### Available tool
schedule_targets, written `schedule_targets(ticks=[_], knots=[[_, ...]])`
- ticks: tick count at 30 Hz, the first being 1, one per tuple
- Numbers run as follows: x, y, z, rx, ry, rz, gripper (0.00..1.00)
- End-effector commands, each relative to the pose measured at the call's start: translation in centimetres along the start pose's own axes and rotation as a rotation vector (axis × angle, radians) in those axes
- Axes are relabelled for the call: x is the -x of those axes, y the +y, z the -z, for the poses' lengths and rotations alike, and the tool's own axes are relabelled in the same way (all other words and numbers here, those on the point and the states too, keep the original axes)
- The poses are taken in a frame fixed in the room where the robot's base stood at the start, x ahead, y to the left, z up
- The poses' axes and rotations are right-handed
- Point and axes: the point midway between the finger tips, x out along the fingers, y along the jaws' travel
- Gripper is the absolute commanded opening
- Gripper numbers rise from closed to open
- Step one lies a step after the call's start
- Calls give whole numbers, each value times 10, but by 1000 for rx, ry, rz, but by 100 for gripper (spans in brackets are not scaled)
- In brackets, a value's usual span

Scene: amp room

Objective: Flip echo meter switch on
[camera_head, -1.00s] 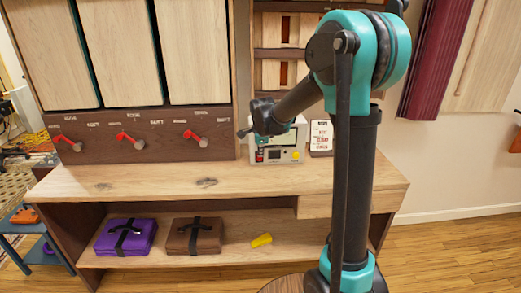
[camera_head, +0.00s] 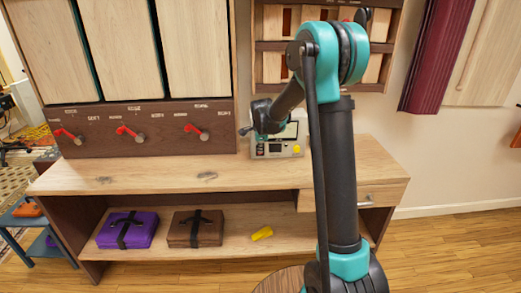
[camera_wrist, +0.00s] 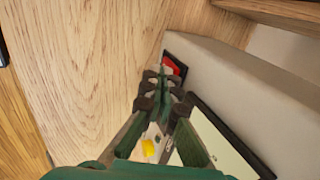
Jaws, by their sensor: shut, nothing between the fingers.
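The echo meter (camera_head: 285,151) is a small pale box with a screen and a yellow button (camera_head: 297,149). It stands at the back of the wooden bench, partly hidden by my arm. In the wrist view, its yellow button (camera_wrist: 148,147) shows beside my gripper. A red part in a dark frame (camera_wrist: 174,66), which may be the switch, shows just past the fingertips. My gripper (camera_wrist: 162,73) is shut and empty, with its tips close to the red part. I cannot tell whether they touch. In the head view, my wrist covers the meter's upper left and the fingertips are not clear.
The bench top (camera_head: 130,177) is clear left of the meter. Several red levers (camera_head: 130,131) sit on the panel behind it. A purple case (camera_head: 142,236), a brown case (camera_head: 180,238) and a yellow item (camera_head: 262,233) lie on the shelf below. A drawer (camera_head: 385,195) is at the right.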

Motion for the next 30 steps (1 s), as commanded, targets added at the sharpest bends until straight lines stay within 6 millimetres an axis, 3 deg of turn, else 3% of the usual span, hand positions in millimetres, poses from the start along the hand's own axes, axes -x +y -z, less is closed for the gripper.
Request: schedule_targets(ticks=[14,30], knots=[[-1,-9,0,0,0,-4,0],[13,-15,0,0,0,-4,0]])
